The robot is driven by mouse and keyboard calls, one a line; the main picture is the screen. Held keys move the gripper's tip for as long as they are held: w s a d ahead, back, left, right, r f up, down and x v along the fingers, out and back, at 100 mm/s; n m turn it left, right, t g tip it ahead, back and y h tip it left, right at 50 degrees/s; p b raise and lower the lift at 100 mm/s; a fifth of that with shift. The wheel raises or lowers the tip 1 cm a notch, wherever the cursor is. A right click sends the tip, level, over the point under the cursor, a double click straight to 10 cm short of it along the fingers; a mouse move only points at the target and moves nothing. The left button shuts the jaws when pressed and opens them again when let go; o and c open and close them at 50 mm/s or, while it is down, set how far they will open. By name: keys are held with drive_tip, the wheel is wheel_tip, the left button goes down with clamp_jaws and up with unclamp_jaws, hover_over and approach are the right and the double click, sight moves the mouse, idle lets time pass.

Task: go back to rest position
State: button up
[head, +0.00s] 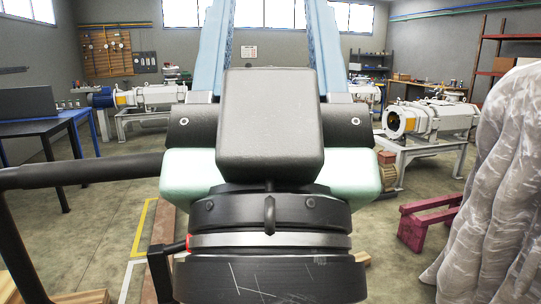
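My gripper is not in view, so its opening and anything in it cannot be seen. A large structure fills the middle of the head view. It has a dark grey rounded block (270,125), pale green sides (190,178) and black and silver rings (270,241) below. I cannot tell whether it is part of my own arm. Two light blue uprights (210,50) rise behind it. The structure hides much of the floor and room straight ahead.
White pump-like machines stand on frames at left (150,96) and right (435,118). A dark table (38,128) is at far left. A red wooden stand (428,222) and a plastic-wrapped bulk (497,190) are at right. Bare floor (95,205) shows at left.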

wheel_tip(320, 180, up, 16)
drive_tip(key=p, duration=1.3)
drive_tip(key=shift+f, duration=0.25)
